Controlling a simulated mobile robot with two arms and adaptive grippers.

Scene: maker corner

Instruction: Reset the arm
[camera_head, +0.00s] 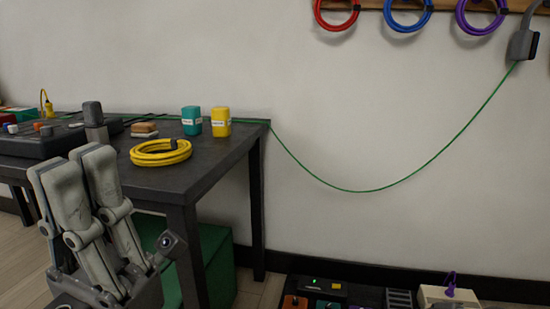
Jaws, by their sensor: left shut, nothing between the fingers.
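My left gripper (70,165) is in the lower left of the head view, in front of the dark table (200,170). Its two pale grey fingers point up and stand close together, shut with nothing between them. The fingers hide part of the table's front edge. My right gripper does not show.
A coiled yellow cable (160,153), a teal container (191,121) and a yellow container (221,122) stand on the table. A green cable (370,190) hangs from the table to a grey wall device (522,45). A green box (218,265) is under the table. Devices (450,297) lie along the floor.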

